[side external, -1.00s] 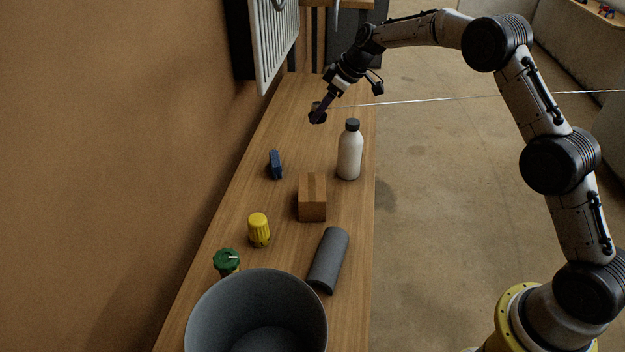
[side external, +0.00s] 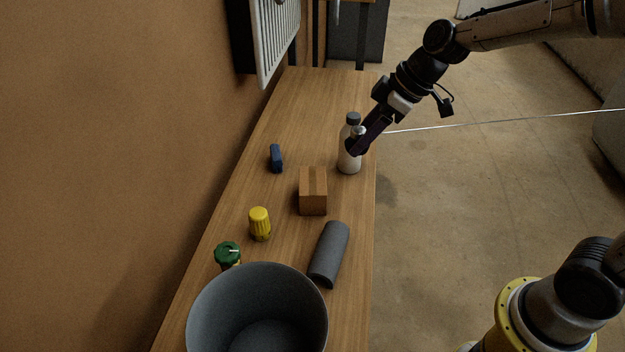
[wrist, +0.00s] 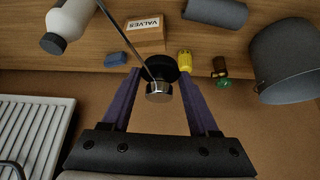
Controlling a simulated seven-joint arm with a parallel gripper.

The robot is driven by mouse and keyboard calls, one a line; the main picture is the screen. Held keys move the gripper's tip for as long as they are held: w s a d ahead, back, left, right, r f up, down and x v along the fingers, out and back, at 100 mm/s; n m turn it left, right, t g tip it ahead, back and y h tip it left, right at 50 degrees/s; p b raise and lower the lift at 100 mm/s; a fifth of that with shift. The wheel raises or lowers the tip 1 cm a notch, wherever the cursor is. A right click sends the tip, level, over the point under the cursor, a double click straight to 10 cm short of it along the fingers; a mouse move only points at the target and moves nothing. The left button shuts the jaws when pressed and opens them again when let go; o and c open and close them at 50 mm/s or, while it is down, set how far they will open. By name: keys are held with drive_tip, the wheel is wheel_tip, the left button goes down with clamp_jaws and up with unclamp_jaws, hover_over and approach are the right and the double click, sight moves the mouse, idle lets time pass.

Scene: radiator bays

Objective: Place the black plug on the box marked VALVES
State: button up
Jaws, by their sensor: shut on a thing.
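The black plug (wrist: 163,70), a dark disc with a shiny metal end, sits between the fingertips of my gripper (wrist: 157,88) in the wrist view. In the side view my gripper (side external: 357,143) is shut on it, held above the bench in front of the white bottle. The cardboard box marked VALVES (side external: 313,193) stands on the bench, left of and nearer than my gripper. Its label faces up in the wrist view (wrist: 145,27). Its visible top is bare.
The white bottle (side external: 350,163) stands behind the box. A blue block (side external: 276,158), yellow-capped item (side external: 260,223), green-knobbed valve (side external: 228,254), grey cylinder (side external: 329,254) and grey bucket (side external: 206,302) are on the bench. A radiator (side external: 277,40) hangs on the wall. A thin pale line runs across.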

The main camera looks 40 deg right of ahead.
drive_tip(key=s, duration=0.4)
approach(308, 180)
drive_tip(key=shift+w+a+f, duration=0.3)
drive_tip(key=shift+w+a, duration=0.4)
drive_tip(key=shift+a, duration=0.15)
drive_tip(key=shift+w+a+f, duration=0.1)
drive_tip(key=shift+w+f, duration=0.4)
drive_tip(key=shift+f, duration=0.1)
drive_tip(key=shift+w+f, duration=0.1)
drive_tip(key=shift+f, duration=1.45)
drive_tip(key=shift+f, duration=0.1)
drive_tip(key=o, duration=1.4)
drive_tip(key=shift+f, duration=0.1)
drive_tip(key=shift+c, duration=0.2)
